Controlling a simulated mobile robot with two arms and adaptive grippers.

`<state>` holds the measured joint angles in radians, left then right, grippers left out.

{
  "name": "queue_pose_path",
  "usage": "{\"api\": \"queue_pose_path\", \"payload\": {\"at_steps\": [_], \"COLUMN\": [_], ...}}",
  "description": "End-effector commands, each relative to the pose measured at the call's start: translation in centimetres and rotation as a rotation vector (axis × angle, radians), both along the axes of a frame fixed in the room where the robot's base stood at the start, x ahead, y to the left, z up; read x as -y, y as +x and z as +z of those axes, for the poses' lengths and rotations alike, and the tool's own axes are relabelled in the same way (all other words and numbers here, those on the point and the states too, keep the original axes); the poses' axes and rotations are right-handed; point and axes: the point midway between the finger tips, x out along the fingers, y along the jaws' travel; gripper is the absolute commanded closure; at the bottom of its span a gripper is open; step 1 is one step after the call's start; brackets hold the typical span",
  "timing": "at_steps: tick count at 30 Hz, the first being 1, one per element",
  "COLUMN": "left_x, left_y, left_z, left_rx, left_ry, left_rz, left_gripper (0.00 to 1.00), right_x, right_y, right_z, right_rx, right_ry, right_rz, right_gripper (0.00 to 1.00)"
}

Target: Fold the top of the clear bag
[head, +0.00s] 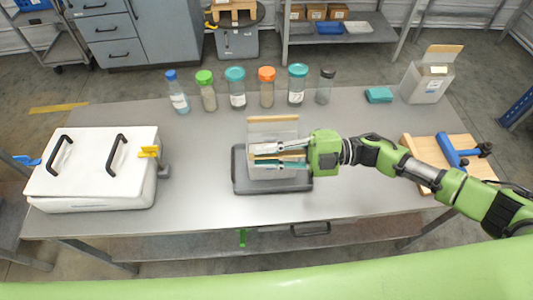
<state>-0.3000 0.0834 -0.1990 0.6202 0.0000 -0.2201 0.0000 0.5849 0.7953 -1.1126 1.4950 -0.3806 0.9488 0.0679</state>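The clear bag (272,131) stands upright on a dark grey tray (240,182) in the middle of the table. A tan strip runs along its raised back top edge. My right gripper (252,156) reaches in from the right over the bag's front part. Its two fingers are apart, one farther back and one nearer the front. A second tan strip (291,157) shows between them; I cannot tell whether either finger touches it. The gripper hides part of the bag. My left gripper is not in view.
Several lidded jars (237,88) line the back of the table. A white cooler (85,175) stands at left. At right are a teal block (379,95), a grey-white container (428,85) and a wooden board (468,147) with a blue tool (447,150). The table between cooler and tray is clear.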

Motion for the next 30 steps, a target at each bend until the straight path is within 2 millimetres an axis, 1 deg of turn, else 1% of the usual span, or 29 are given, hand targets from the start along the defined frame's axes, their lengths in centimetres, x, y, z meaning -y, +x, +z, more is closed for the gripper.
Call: {"api": "queue_pose_path", "payload": {"at_steps": [7, 14, 20, 30], "left_x": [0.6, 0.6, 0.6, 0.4], "left_y": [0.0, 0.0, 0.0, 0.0], "left_z": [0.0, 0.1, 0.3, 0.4], "left_rx": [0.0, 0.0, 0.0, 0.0], "left_ry": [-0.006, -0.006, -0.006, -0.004], "left_rz": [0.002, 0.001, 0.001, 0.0], "left_gripper": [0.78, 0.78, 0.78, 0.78], "right_x": [0.1, 0.1, 0.1, 0.1], "right_y": [0.0, 0.4, 1.4, 3.9], "right_z": [0.0, 0.3, 0.9, 1.8], "right_rx": [0.0, -0.034, -0.136, -0.391], "right_ry": [0.0, 0.0, 0.001, 0.005], "right_rz": [-0.001, -0.001, -0.002, -0.003], "right_gripper": [1.0, 1.0, 1.0, 1.0]}}
